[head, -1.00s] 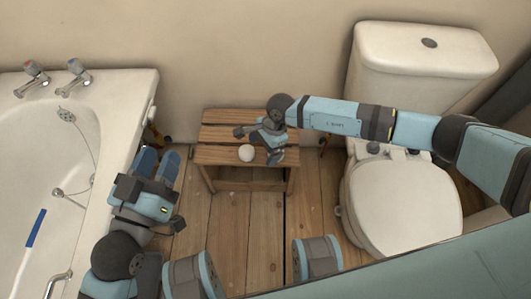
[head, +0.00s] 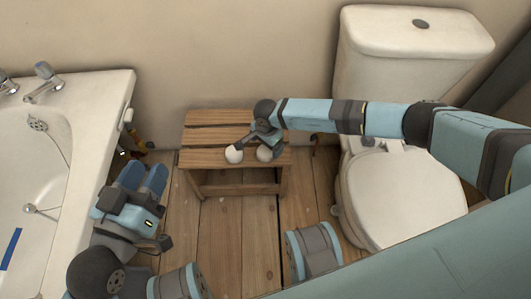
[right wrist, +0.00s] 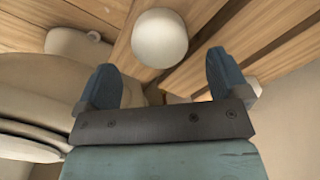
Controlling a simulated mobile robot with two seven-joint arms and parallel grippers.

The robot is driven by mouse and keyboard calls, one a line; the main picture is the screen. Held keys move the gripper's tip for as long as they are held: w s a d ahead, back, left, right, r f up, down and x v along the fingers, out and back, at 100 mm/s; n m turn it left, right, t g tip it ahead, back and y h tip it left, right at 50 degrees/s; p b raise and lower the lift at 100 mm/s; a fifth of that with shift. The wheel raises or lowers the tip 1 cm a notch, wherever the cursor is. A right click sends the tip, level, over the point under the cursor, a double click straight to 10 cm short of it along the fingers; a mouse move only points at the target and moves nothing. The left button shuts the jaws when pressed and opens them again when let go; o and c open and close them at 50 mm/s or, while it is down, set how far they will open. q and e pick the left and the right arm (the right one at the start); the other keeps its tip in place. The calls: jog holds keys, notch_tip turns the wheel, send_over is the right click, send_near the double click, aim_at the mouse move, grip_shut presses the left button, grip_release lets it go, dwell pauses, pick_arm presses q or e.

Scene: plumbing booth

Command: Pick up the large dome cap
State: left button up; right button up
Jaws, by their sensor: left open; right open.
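Two white dome caps sit on the wooden stool (head: 222,133) in the head view: a left one (head: 233,154) and a right one (head: 265,153). They look alike in size, and I cannot tell which is the large one. My right gripper (head: 254,148) is open over the stool, close to both; it partly hides the right cap. In the right wrist view one white cap (right wrist: 160,39) lies beyond the open, empty fingers (right wrist: 163,75), in line with the gap between them. My left gripper (head: 143,178) is open and empty beside the bathtub.
The bathtub (head: 112,100) stands on the left, with taps on its rim. The toilet (head: 395,190) stands right of the stool, under my right arm. The wall is behind the stool. Bare plank floor (head: 240,235) lies in front of it.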

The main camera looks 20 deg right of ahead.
aim_at(266, 148)
notch_tip(266, 148, down, 4)
jog(key=shift+r+b, duration=0.1)
jog(key=shift+b, duration=0.5)
pick_arm(q)
notch_tip(266, 148, down, 3)
jog(key=shift+r+g, duration=0.1)
jog(key=shift+g, duration=0.4)
pick_arm(e)
jog(key=c, duration=1)
jog(key=shift+o, duration=0.2)
